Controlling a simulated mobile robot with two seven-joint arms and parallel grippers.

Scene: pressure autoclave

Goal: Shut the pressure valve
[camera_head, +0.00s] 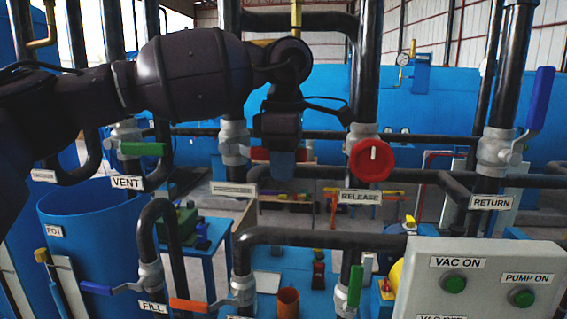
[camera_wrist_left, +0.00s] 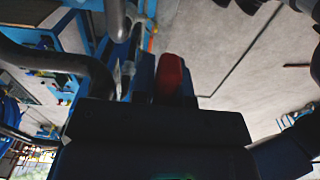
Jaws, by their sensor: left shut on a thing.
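The pressure valve (camera_head: 235,142) is a grey fitting on a dark vertical pipe left of the middle. The small label (camera_head: 234,189) below it is too blurred to read surely. Its red lever (camera_head: 260,154) extends sideways to the right, partly hidden by my left gripper (camera_head: 283,168). My left gripper points down from above and is shut on the red lever. In the left wrist view the red lever (camera_wrist_left: 172,75) stands out just beyond the dark gripper body. My right gripper is in neither view.
A round red RELEASE knob (camera_head: 371,160) sits close to the right of my gripper. A VENT valve with green lever (camera_head: 142,149) is at left, and a RETURN valve with upright blue lever (camera_head: 541,98) at right. A grey control panel (camera_head: 480,280) fills the lower right. Dark pipes surround the arm.

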